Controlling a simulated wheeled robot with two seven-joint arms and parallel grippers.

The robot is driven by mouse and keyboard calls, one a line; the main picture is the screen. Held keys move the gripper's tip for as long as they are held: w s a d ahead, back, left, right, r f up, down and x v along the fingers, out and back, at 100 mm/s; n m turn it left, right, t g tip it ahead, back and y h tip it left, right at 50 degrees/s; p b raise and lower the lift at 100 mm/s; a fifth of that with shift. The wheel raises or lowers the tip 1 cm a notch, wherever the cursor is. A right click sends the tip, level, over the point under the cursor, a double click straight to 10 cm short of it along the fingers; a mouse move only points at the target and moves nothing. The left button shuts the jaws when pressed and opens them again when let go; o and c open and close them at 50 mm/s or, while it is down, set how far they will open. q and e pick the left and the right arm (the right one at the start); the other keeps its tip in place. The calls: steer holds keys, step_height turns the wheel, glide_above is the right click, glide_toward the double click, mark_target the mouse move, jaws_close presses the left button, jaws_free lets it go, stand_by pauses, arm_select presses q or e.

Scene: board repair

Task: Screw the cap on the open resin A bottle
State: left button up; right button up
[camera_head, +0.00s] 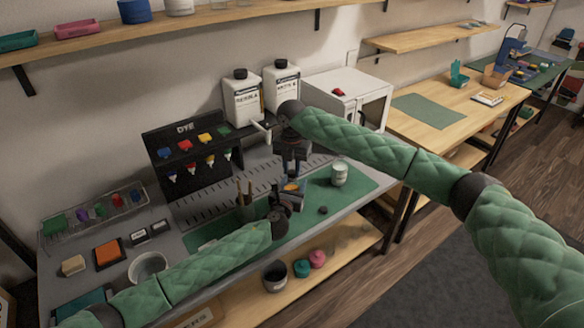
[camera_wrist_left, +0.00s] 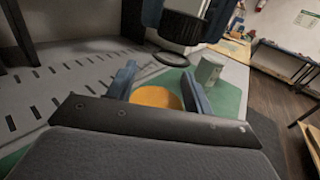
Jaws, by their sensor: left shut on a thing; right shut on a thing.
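My left gripper (camera_head: 288,192) is low over the green mat, shut on an orange, round-edged thing (camera_wrist_left: 156,97) that shows between its blue fingers in the left wrist view. I cannot tell whether this is the open resin A bottle. My right gripper (camera_head: 293,165) points down just above it. In the left wrist view, a black ribbed round thing (camera_wrist_left: 184,26), which looks like the cap, sits between the right gripper's blue fingers, apart from the orange thing. A large white bottle labelled resin A (camera_head: 242,100) stands at the back with a black cap on.
A second white bottle (camera_head: 277,80) stands beside it, partly behind my right arm. A pale jar (camera_head: 339,174) and a small dark disc (camera_head: 323,210) rest on the green mat (camera_head: 352,188). The dye rack (camera_head: 190,150) is at the back left.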

steer(key=shift+f, duration=0.3)
